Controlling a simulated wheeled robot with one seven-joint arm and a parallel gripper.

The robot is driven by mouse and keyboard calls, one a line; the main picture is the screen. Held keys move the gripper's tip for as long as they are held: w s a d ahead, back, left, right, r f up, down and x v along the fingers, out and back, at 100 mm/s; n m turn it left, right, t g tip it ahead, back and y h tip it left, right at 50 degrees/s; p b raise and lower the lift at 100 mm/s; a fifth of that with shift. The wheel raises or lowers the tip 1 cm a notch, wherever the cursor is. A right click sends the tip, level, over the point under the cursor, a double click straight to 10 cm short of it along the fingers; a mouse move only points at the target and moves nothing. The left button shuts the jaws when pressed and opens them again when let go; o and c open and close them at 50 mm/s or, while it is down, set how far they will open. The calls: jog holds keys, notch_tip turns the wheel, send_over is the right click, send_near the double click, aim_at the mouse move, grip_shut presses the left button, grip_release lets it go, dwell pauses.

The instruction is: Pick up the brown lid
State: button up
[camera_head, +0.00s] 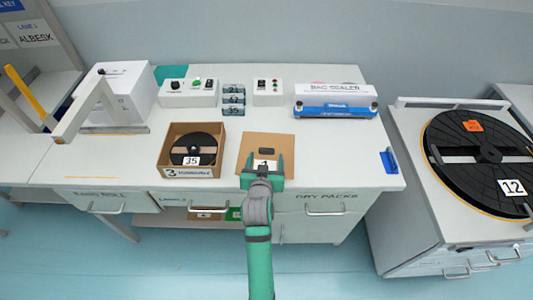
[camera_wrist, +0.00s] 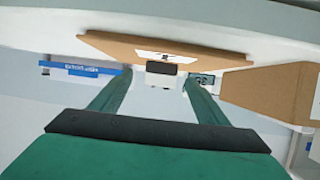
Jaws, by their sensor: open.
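The brown lid (camera_head: 282,143) is a flat square panel lying on the workbench, with a small dark handle (camera_head: 266,151) on top and a white label near its front edge. My gripper (camera_head: 263,167) is open over the lid's front part, and it partly covers the label. In the wrist view the lid (camera_wrist: 110,45) appears as a thin brown slab near the top. Its dark handle (camera_wrist: 162,68) shows between the two green fingers of my gripper (camera_wrist: 157,80), with a gap on each side. I cannot tell how far the fingertips are from it.
An open brown box (camera_head: 165,157) holding a black reel (camera_head: 197,142) stands just left of the lid. Grey-white control boxes (camera_head: 188,93), stacked small cases (camera_head: 233,99) and a blue-white bag sealer (camera_head: 334,100) stand behind.

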aim_at(266, 150)
jog(key=shift+x, duration=2.25)
jog(key=shift+a, duration=0.15)
jog(key=c, duration=1.1)
jog(key=shift+c, duration=0.2)
jog(key=shift+r, duration=0.15)
